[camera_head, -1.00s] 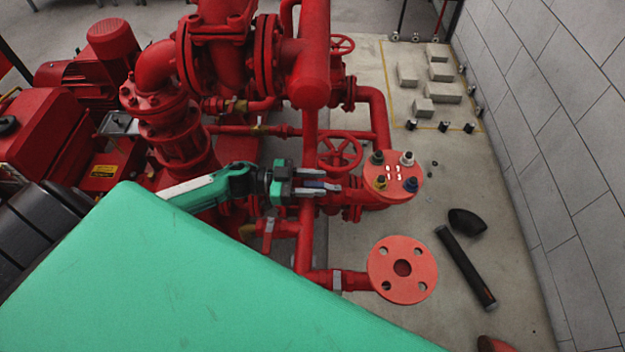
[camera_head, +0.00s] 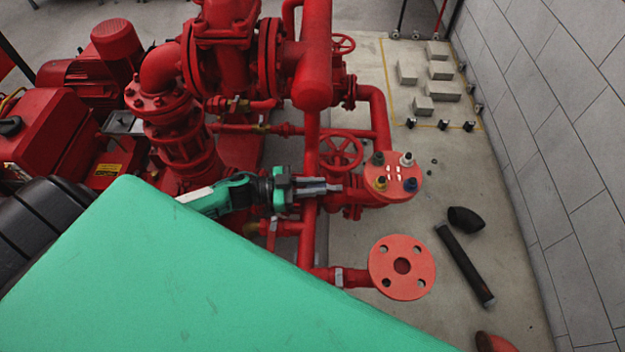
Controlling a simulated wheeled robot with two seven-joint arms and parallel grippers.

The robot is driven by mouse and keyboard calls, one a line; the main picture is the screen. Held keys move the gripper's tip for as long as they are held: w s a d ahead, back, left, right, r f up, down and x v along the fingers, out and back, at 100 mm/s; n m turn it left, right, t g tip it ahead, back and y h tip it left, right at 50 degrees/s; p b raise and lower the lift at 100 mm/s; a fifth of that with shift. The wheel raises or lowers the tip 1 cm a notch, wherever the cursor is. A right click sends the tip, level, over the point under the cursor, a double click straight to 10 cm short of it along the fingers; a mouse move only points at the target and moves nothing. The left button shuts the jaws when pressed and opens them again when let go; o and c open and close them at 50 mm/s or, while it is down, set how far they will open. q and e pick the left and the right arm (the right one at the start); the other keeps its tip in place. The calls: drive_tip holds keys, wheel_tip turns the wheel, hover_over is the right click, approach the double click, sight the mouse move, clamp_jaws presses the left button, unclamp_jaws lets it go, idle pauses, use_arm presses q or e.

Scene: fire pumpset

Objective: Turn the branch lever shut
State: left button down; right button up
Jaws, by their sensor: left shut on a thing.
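My left gripper (camera_head: 335,187) reaches in from the left over the red branch pipe, just left of the flange with coloured caps (camera_head: 393,178). Its two grey fingers are close together, shut on the branch lever. The lever is almost wholly hidden between and under the fingers, so its angle cannot be told. A red handwheel (camera_head: 341,152) stands just behind the fingers. My right gripper is not in view.
A black pipe (camera_head: 465,265) and black elbow (camera_head: 467,220) lie on the floor to the right. Grey blocks (camera_head: 442,71) stand at the back right, near the grey wall (camera_head: 560,130). Red pump pipework (camera_head: 185,140) crowds the left.

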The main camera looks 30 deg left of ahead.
use_arm(q)
drive_tip(key=c, duration=1.3)
unclamp_jaws()
drive_tip(key=shift+c, duration=0.2)
drive_tip(key=b+v, duration=0.3)
drive_tip(key=v, duration=1)
drive_tip(key=shift+s+a, duration=0.3)
